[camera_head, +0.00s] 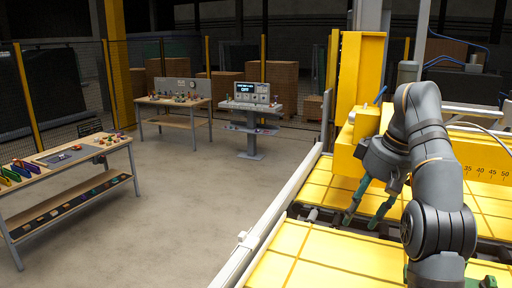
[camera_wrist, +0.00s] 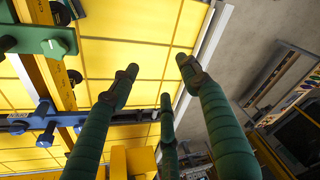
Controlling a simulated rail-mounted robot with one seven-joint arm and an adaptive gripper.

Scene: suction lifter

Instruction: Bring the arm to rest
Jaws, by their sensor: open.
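My gripper (camera_head: 362,217) hangs from my arm at the right of the head view, over the yellow panelled surface (camera_head: 285,238). Its green fingers are spread apart and point down. In the wrist view my gripper (camera_wrist: 156,68) shows its green fingers apart, with nothing between them. The yellow panels (camera_wrist: 130,58) lie beyond the fingertips there. My arm is bent, its upper part raised beside a yellow machine block. I cannot tell the exact gap between the fingertips and the panels.
A yellow upright (camera_head: 360,75) stands close behind my arm. A white rail (camera_head: 270,222) edges the panels on the left. A control console (camera_head: 250,95) reads "OFF". Two workbenches, one at the left (camera_head: 85,158) and one farther back (camera_head: 172,100), hold small items. The floor between is clear.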

